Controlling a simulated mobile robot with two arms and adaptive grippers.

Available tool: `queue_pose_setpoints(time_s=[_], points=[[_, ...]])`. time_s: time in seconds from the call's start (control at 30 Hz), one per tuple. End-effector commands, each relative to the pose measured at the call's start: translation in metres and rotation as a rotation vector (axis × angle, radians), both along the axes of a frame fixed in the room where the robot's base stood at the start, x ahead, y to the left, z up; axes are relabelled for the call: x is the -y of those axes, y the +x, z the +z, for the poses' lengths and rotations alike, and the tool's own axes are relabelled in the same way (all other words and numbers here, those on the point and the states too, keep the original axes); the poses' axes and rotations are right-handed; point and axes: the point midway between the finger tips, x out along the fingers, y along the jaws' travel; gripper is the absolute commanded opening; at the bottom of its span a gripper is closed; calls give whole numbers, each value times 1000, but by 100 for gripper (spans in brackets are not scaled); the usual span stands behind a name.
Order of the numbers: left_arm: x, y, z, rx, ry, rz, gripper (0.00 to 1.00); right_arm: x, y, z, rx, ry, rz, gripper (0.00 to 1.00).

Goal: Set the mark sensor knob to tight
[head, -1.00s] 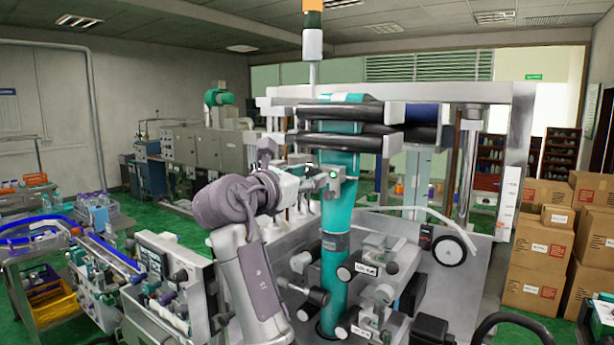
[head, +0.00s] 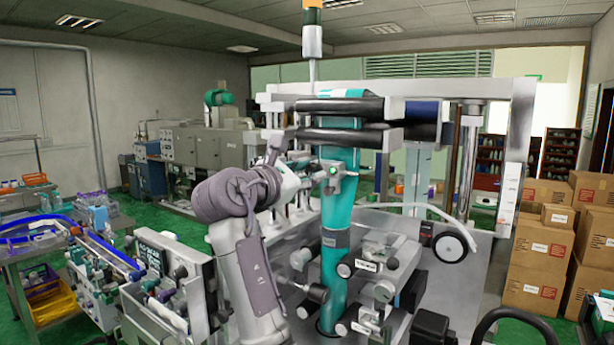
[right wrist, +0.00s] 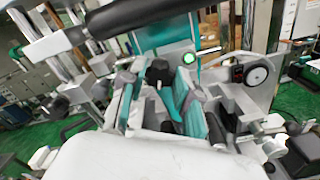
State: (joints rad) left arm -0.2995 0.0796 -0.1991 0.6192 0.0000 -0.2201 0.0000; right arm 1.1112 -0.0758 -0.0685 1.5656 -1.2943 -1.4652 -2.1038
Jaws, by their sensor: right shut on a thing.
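The mark sensor (head: 343,170) is a small grey block with a lit green spot, in front of the teal sleeve film (head: 338,210). In the right wrist view its green light (right wrist: 188,57) glows beside a dark round knob (right wrist: 158,72). My right gripper (head: 319,173) is at the left side of the sensor. In the right wrist view its fingers (right wrist: 157,86) stand on both sides of the knob and are shut on it. The knob's pointer and scale cannot be read, so its setting is unclear. My left gripper is in neither view.
Black rollers (head: 340,107) cross above the sensor. Below are labelled clamps and knobs (head: 366,265) close to the film. A black-and-white wheel (head: 450,247) is at the right. A panel with several knobs (head: 165,275) stands at the left.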

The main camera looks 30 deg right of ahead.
Motion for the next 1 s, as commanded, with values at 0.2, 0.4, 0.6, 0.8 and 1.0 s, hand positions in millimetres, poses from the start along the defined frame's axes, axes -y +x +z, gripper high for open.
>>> queue_pose_setpoints(time_s=[0.2, 0.4, 0.6, 0.8, 1.0], points=[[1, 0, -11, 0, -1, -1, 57, 0, 0, -1, 192, 77, 1, 0], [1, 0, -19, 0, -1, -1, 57, 0, -1, -2, 367, 151, 0, 0], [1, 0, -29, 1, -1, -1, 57, 0, -1, -3, 543, 223, 1, 0], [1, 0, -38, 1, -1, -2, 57, 0, -1, -3, 718, 295, 0, 0], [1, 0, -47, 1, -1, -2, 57, 0, -1, -4, 893, 370, -1, 0]])
